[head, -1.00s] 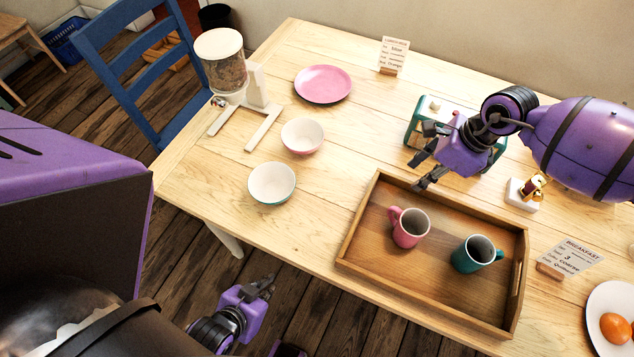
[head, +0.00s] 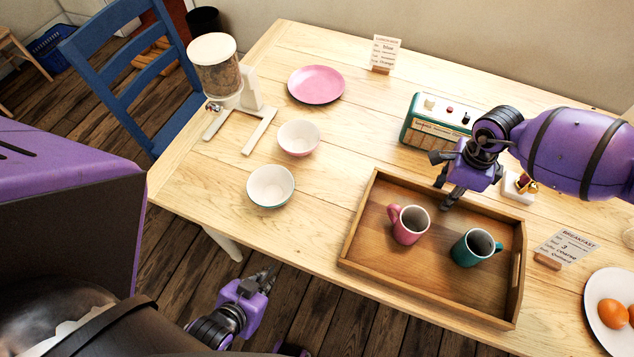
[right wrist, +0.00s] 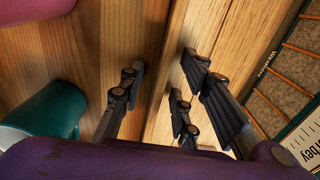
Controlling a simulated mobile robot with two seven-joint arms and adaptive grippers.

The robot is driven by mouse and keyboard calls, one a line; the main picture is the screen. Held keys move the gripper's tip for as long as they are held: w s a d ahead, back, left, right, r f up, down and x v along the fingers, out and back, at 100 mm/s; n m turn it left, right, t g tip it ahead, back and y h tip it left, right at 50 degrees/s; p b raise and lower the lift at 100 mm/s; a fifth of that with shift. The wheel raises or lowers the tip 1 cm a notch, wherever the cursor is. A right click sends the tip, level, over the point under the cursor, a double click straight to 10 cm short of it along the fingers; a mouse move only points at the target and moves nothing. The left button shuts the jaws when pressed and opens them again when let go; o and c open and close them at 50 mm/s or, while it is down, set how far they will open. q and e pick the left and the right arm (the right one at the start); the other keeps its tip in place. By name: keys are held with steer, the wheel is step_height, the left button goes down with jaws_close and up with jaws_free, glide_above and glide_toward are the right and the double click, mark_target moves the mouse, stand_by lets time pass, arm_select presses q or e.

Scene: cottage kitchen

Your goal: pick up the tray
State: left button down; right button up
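The wooden tray (head: 362,240) lies on the table near its front edge, with raised walls and a handle slot at its right end. A pink mug (head: 408,226) and a teal mug (head: 474,248) stand in it. My right gripper (head: 443,184) is open and empty over the tray's back wall, pointing down. In the right wrist view its fingers (right wrist: 158,98) are spread on either side of the wall, apart from each other. My left gripper (head: 262,280) hangs below the table's front edge, over the floor; its finger gap is too small to judge.
A green radio (head: 422,128) stands behind the tray, close to my right gripper. A breakfast card (head: 568,248) and a plate of eggs (head: 598,288) are to the right. Two bowls (head: 270,186) and a pink plate (head: 316,84) are to the left.

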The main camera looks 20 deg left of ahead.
steer(key=shift+c, duration=1.2)
jaws_close()
arm_select(q)
steer(key=shift+s+a+f, duration=0.15)
steer(key=shift+s+f, duration=0.05)
steer(key=shift+s, duration=0.7)
steer(key=shift+w, duration=0.1)
arm_select(e)
steer(key=shift+w+a+r, duration=0.1)
